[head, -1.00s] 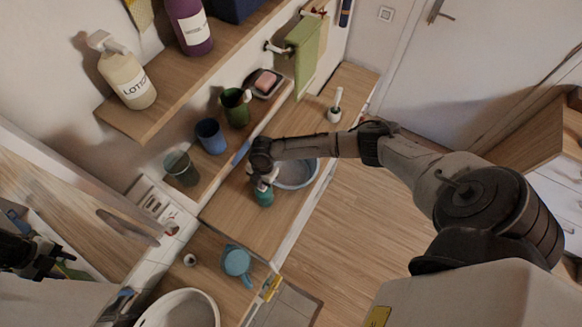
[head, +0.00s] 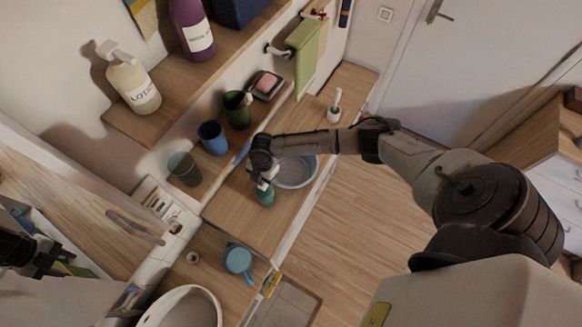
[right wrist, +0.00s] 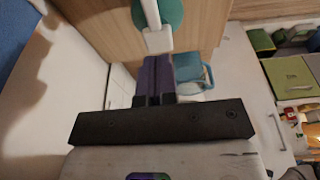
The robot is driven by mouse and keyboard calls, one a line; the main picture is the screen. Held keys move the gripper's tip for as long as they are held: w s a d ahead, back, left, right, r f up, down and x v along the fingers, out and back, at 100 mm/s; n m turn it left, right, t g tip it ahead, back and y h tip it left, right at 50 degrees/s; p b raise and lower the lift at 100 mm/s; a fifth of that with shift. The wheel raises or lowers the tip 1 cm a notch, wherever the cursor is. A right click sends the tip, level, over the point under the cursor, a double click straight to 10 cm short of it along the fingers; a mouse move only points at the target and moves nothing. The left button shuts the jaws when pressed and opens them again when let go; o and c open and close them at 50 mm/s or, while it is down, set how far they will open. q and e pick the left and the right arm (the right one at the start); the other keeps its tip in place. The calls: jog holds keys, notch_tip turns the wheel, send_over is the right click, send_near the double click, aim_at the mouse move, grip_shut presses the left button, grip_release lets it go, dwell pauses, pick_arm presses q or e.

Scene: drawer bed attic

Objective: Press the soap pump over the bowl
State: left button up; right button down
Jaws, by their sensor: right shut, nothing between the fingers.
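The soap pump (head: 266,196) is a small teal bottle on the wooden counter, with a white pump head. In the right wrist view its white nozzle (right wrist: 158,40) points toward my fingertips, and the bottle is cut off by the top edge. The grey-blue bowl (head: 296,173) stands beside it, partly hidden by my right arm. My right gripper (head: 266,182) is shut and empty, right at the pump's top. I cannot tell whether it touches the pump head. My left gripper (head: 52,262) is at the left edge, dark and partly cut off, its jaw state unclear.
A blue cup (head: 212,138), a green cup (head: 237,110) and a soap dish (head: 266,85) stand on the ledge behind. A shelf with a lotion bottle (head: 133,80) overhangs at upper left. The floor at right is clear.

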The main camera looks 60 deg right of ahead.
jog(key=shift+f, duration=0.15)
jog(key=shift+f, duration=0.15)
jog(key=shift+f+b, duration=1.2)
jog(key=shift+f, duration=0.05)
jog(key=shift+r, duration=0.15)
jog(key=shift+r+p, duration=0.4)
jog(key=shift+p, duration=0.1)
jog(key=shift+r+p, duration=0.85)
jog(key=shift+r, duration=0.2)
